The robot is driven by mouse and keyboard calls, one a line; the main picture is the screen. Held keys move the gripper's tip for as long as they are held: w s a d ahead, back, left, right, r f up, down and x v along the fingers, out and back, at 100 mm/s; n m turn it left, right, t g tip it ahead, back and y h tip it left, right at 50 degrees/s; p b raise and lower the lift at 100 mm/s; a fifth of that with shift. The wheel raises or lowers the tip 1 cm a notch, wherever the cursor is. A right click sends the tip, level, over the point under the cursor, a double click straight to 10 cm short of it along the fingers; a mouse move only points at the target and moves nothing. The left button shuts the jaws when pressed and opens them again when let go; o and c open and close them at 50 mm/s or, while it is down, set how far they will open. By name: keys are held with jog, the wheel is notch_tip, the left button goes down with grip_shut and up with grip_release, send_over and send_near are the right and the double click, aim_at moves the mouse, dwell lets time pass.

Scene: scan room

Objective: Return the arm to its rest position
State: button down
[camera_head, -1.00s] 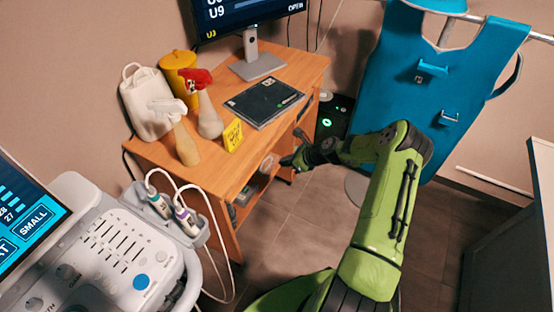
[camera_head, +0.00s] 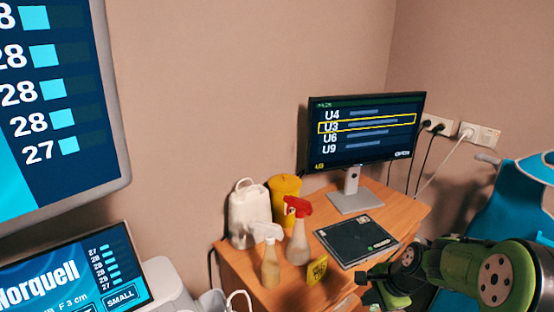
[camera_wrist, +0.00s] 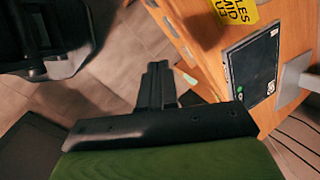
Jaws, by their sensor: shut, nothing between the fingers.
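My green arm (camera_head: 480,272) reaches in from the lower right of the head view, folded in front of the desk's right side. My gripper (camera_head: 366,280) is black and points left, close to the desk's front edge. In the wrist view my gripper (camera_wrist: 158,85) has its fingers together with nothing between them. It is over the floor beside the desk and appears apart from the desk. The lower part of the arm is out of the picture.
The wooden desk (camera_head: 405,212) holds a monitor (camera_head: 365,130), a black tablet (camera_head: 355,240), spray bottles (camera_head: 298,240), a white canister (camera_head: 248,212) and a yellow note (camera_head: 317,270). An ultrasound console (camera_head: 165,285) stands at left.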

jog(key=s+a+r+n+h+p, duration=0.1)
jog(key=s+a+r+n, duration=0.3)
jog(key=r, duration=0.3)
jog(key=s+a+r+n+h+p, duration=0.1)
jog(key=s+a+r+n+h, duration=0.1)
jog(key=s+r+n, duration=0.35)
jog(key=s+a+r+n+t, duration=0.1)
jog(key=s+r+n, duration=0.2)
jog(key=s, duration=0.4)
jog(key=s+r+n+t+p, duration=0.1)
jog(key=s+r+n, duration=0.2)
jog(key=s, duration=0.4)
jog(key=shift+s+a+r+p, duration=0.3)
jog(key=shift+s+a+r, duration=0.1)
jog(key=shift+r, duration=0.05)
